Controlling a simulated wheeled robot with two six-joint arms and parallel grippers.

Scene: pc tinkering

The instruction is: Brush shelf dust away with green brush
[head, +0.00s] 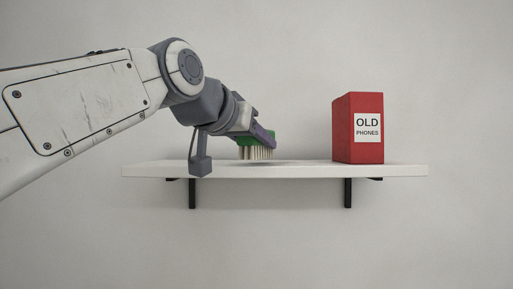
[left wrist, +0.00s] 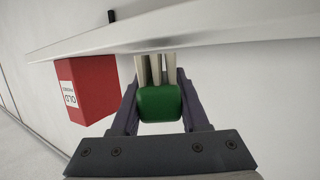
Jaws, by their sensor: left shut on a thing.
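My left gripper (head: 262,137) is shut on the green brush (head: 258,152) and holds it over the middle of the white shelf (head: 290,171). The brush's pale bristles point down, close to the shelf top; I cannot tell whether they touch it. The left wrist view shows the green brush (left wrist: 160,102) between the two fingers (left wrist: 158,95), with its bristles toward the shelf (left wrist: 210,32). A dark patch lies on the shelf by the bristles; I cannot tell whether it is dust or shadow. My right gripper is in neither view.
A red box (head: 358,128) labelled "OLD PHONES" stands upright on the shelf, right of the brush. It also shows in the left wrist view (left wrist: 95,88). Black brackets (head: 347,193) hold the shelf to a plain wall. The shelf's right end is clear.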

